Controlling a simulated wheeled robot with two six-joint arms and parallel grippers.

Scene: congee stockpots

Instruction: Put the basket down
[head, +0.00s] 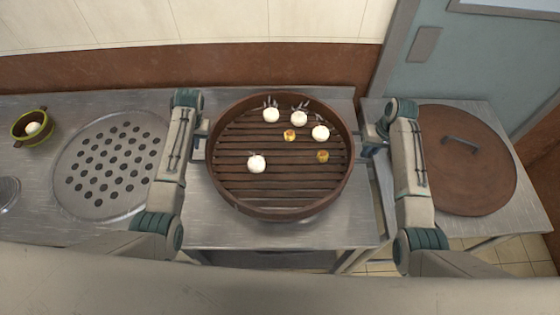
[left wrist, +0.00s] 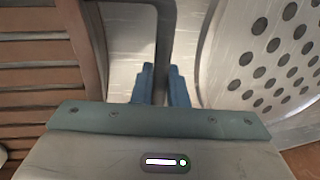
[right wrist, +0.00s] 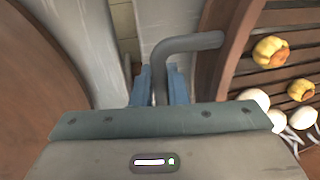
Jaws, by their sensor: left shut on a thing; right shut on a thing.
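The basket (head: 282,211) is a round brown steamer with a slatted floor, over the middle counter in the head view. It looks about level. I cannot tell whether its underside touches anything. White buns and small yellow pieces lie on its slats. My left gripper (head: 202,131) is shut on the handle at the basket's left side. My right gripper (head: 372,146) is shut on the right handle; the grey bent bar (right wrist: 190,42) shows between its fingers in the right wrist view. The basket hides what is beneath it.
A perforated round metal plate (head: 112,165) lies on the left, with a green bowl (head: 30,127) holding a white bun beyond it. A large brown lid (head: 468,170) with a grey handle is on the right. Bare metal counter (head: 290,236) shows in front of the basket.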

